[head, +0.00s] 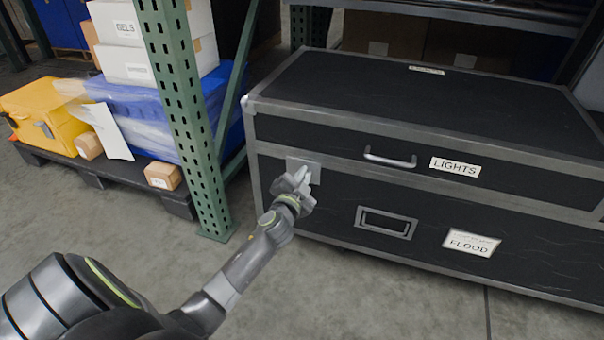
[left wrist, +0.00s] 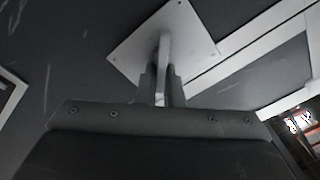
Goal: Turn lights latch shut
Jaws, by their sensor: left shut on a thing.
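The black flight case (head: 400,110) has grey metal edging, a lid with a LIGHTS label (head: 455,166) and a FLOOD label (head: 471,243) below. A square latch plate (head: 313,168) sits at the left of its front face, and the plate also shows in the left wrist view (left wrist: 190,38). My left gripper (head: 299,182) is at this plate. In the left wrist view my left gripper (left wrist: 162,85) is shut on the light grey latch handle (left wrist: 163,60), which stands out from the plate. The gripper hides part of the latch in the head view. My right gripper is not in view.
A lid handle (head: 390,160) and a recessed handle (head: 386,223) are to the right of the latch. A green rack post (head: 185,115) stands left of the case. A pallet (head: 110,176) with boxes is behind it. The floor (head: 400,305) in front is clear.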

